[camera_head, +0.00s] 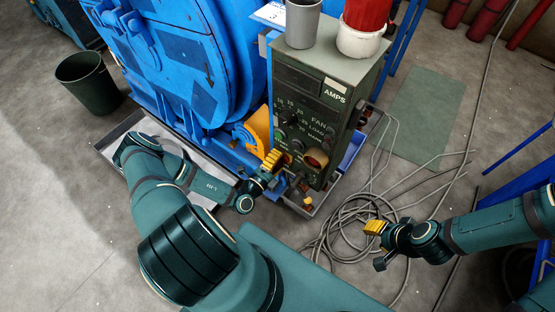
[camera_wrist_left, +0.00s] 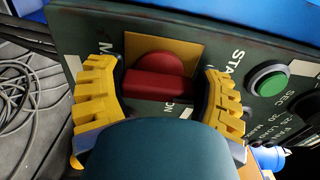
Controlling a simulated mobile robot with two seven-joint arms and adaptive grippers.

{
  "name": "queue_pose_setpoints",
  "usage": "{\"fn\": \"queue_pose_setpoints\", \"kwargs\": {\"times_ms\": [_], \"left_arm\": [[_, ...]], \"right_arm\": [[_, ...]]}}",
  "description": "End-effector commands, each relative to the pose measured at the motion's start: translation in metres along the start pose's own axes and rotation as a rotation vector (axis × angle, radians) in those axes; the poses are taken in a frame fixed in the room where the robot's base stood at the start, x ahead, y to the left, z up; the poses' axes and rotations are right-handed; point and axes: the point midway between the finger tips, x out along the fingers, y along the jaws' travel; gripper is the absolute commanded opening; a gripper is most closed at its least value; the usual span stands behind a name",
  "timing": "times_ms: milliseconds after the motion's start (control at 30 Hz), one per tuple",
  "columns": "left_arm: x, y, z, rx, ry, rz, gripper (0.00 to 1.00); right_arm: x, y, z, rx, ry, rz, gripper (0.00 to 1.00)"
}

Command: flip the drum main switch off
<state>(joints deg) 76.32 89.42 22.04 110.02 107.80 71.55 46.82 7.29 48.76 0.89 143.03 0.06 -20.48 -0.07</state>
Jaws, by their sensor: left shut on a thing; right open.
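The main switch is a red knob (camera_wrist_left: 150,84) on a yellow plate (camera_wrist_left: 190,46) in the left wrist view. Its handle bar lies roughly level across that picture. My left gripper (camera_wrist_left: 163,74) has one yellow finger on each side of the knob and is shut on it. The lettering around the plate is partly hidden by the fingers. In the head view my left gripper (camera_head: 272,162) is at the lower left of the green-grey control box (camera_head: 345,85) and largely covers the switch. My right gripper (camera_head: 376,228) is open and empty, above the floor at the right.
A green button (camera_wrist_left: 268,80) sits beside the switch. The blue drum machine (camera_head: 185,50) stands left of the box. A grey cup (camera_head: 302,25) and a red-and-white container (camera_head: 361,40) stand on the box. Loose cables (camera_head: 345,220) lie on the floor near my right gripper.

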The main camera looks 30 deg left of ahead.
Motion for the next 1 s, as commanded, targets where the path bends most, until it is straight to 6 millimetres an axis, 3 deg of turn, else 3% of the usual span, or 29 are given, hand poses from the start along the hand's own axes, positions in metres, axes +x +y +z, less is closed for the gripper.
{"fn": "queue_pose_setpoints", "kwargs": {"times_ms": [167,200,267,300,667,1000], "left_arm": [[-0.001,0.001,-0.001,-0.003,0.002,0.003,0.35],[-0.001,0.001,-0.001,-0.003,0.002,0.003,0.76],[-0.001,0.001,-0.001,-0.003,0.002,0.002,0.97],[-0.001,0.001,-0.001,-0.002,0.001,0.002,1.00],[-0.007,0.000,0.000,0.000,0.000,0.002,1.00],[-0.070,0.001,0.000,-0.002,-0.001,0.004,1.00]], "right_arm": [[0.000,0.000,0.000,0.000,0.000,0.000,0.42],[0.000,0.000,0.000,0.000,0.000,0.000,0.42],[0.000,0.000,0.000,0.000,0.000,0.000,0.42],[0.000,0.000,0.000,0.000,0.000,0.000,0.42],[0.000,0.000,0.000,0.000,0.000,0.000,0.42],[0.000,0.000,0.000,0.000,0.000,0.000,0.42]]}}
